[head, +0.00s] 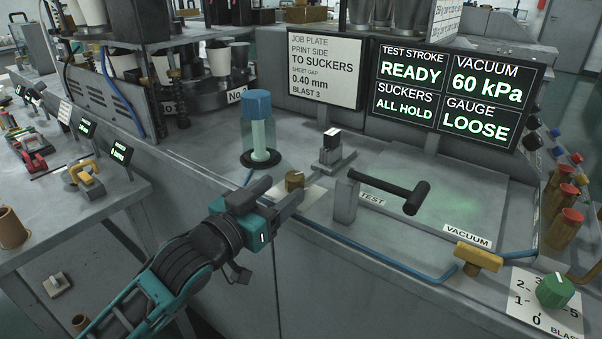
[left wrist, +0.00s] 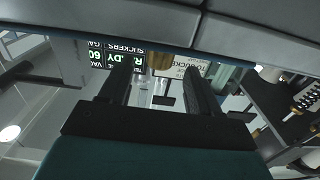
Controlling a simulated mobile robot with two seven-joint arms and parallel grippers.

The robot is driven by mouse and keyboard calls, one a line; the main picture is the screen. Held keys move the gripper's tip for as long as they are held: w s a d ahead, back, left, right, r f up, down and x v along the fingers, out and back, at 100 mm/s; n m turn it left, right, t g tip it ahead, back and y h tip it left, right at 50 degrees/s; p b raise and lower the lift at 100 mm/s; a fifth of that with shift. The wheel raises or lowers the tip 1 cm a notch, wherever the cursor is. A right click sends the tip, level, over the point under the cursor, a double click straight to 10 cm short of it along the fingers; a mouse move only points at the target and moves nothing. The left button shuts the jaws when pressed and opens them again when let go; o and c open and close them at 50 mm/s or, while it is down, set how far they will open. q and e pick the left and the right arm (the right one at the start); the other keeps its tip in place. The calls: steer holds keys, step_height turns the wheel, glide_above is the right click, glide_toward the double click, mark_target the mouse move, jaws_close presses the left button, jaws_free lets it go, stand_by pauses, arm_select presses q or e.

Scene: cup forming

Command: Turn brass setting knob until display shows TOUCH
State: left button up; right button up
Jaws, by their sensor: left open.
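The brass setting knob (head: 294,181) stands on a pale plate on the grey bench top. My left gripper (head: 283,189) is open, with its fingers pointing at the knob from the near left. In the left wrist view the knob (left wrist: 159,61) shows at the top, between the two open fingers (left wrist: 160,75). I cannot tell whether either finger touches it. The display (head: 460,85) reads READY, 60 kPa, ALL HOLD, and GAUGE LOOSE. My right gripper is not in view.
A blue-capped clear cylinder (head: 258,130) stands behind the knob. A small block gauge (head: 332,150) and a black-handled TEST lever (head: 390,188) stand to the right. A yellow VACUUM valve (head: 478,257) and green dial (head: 555,290) are at the front right.

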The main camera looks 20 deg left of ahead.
mark_target(300, 174)
arm_select(q)
steer(key=x, duration=0.7)
steer(key=shift+w+d, duration=0.1)
steer(key=shift+w, duration=0.2)
steer(key=shift+c, duration=0.4)
steer(key=shift+c, duration=0.8)
steer(key=c, duration=0.7)
steer(key=shift+m+h, duration=0.3)
steer(key=shift+h, duration=0.2)
